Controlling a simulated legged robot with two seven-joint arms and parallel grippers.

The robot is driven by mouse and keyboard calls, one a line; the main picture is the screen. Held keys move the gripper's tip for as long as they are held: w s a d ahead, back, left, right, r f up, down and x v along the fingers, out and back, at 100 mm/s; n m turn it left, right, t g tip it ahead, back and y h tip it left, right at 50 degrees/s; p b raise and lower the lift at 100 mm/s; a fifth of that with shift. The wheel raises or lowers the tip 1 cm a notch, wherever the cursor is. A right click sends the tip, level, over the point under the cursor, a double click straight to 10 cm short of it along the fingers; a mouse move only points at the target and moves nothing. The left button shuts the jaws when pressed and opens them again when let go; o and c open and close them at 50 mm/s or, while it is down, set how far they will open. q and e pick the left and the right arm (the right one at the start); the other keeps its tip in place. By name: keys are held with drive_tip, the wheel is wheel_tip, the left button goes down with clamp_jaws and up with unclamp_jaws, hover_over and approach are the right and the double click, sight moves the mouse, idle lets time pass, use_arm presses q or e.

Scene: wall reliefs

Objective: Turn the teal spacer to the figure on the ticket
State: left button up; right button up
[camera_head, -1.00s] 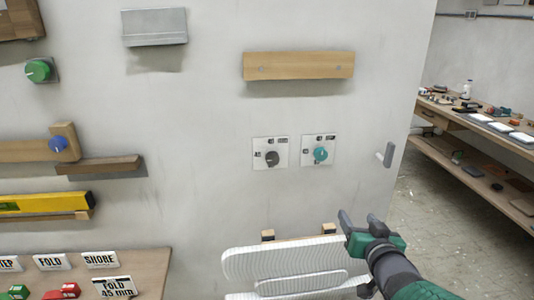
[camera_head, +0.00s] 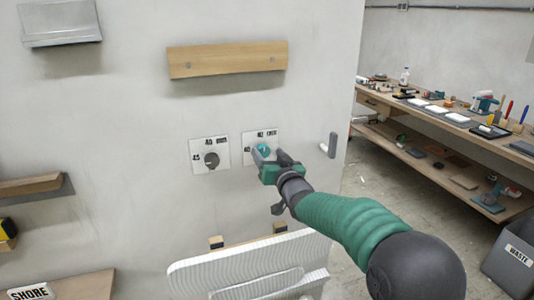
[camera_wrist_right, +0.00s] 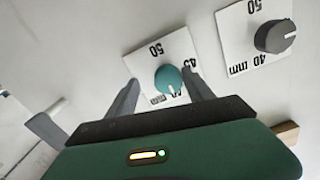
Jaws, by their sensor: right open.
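The teal spacer knob (camera_head: 263,149) sits on a white square plate on the wall. In the right wrist view the teal knob (camera_wrist_right: 168,79) shows a white pointer line near its lower edge, towards the "mm" label. The plate (camera_wrist_right: 150,60) reads "50" at its upper left; a finger partly covers the other figures. My right gripper (camera_head: 268,156) is open in front of the plate. In the wrist view its fingers stand on either side of the knob, with no clear contact. The ticket is out of view now, and so is my left gripper.
A similar plate with a dark grey knob (camera_head: 211,160) is just left. A grey wall handle (camera_head: 332,145) is to the right. A wooden rail (camera_head: 228,60) is above, and a ribbed white panel (camera_head: 240,270) below. A workbench (camera_head: 450,120) stands beyond the wall edge.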

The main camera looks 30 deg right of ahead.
drive_tip(key=shift+w, duration=0.5)
drive_tip(key=shift+w+a+r, duration=0.1)
drive_tip(key=shift+w+a, duration=0.1)
drive_tip(key=shift+a+r, duration=0.15)
drive_tip(key=shift+a, duration=0.35)
drive_tip(key=shift+c, duration=0.2)
drive_tip(key=shift+d, duration=0.45)
drive_tip(key=c, duration=1.2)
use_arm(q)
drive_tip(key=shift+a, duration=0.5)
use_arm(e)
drive_tip(key=shift+a, duration=0.15)
clamp_jaws()
use_arm(q)
drive_tip(key=shift+f, duration=0.2)
